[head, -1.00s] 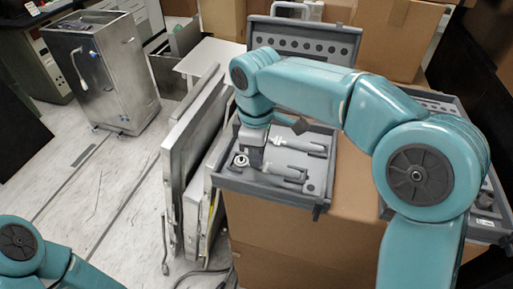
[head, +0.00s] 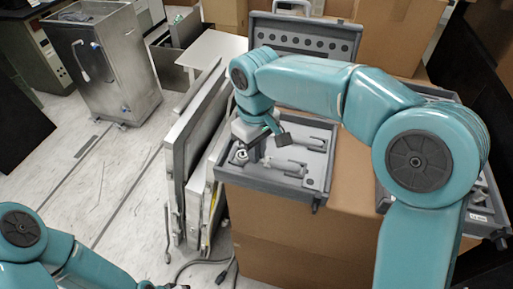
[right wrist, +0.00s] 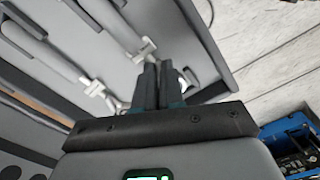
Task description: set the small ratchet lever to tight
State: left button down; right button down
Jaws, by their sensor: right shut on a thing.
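The small ratchet (head: 240,156) lies in the open grey tool case (head: 270,184) on the cardboard box, at the tray's left end. Its round head shows just left of my right gripper (head: 254,153). In the right wrist view my right gripper's dark fingers (right wrist: 159,84) are nearly together, and a bit of the round metal head (right wrist: 187,77) shows beside them. The fingers are shut on a small part there, which they hide; the lever's setting cannot be read.
Other grey tools (head: 304,143) lie in the same tray, close to the gripper. The case's raised lid (head: 305,38) stands behind. Metal panels (head: 190,150) lean left of the box. A second case (head: 482,212) is at right. Open floor lies left.

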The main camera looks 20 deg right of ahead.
dwell(0.4)
jog(key=c, duration=1.2)
grip_release()
notch_tip(320, 180, up, 16)
jog(key=p, duration=0.3)
jog(key=shift+r, duration=0.2)
jog(key=shift+a, duration=0.1)
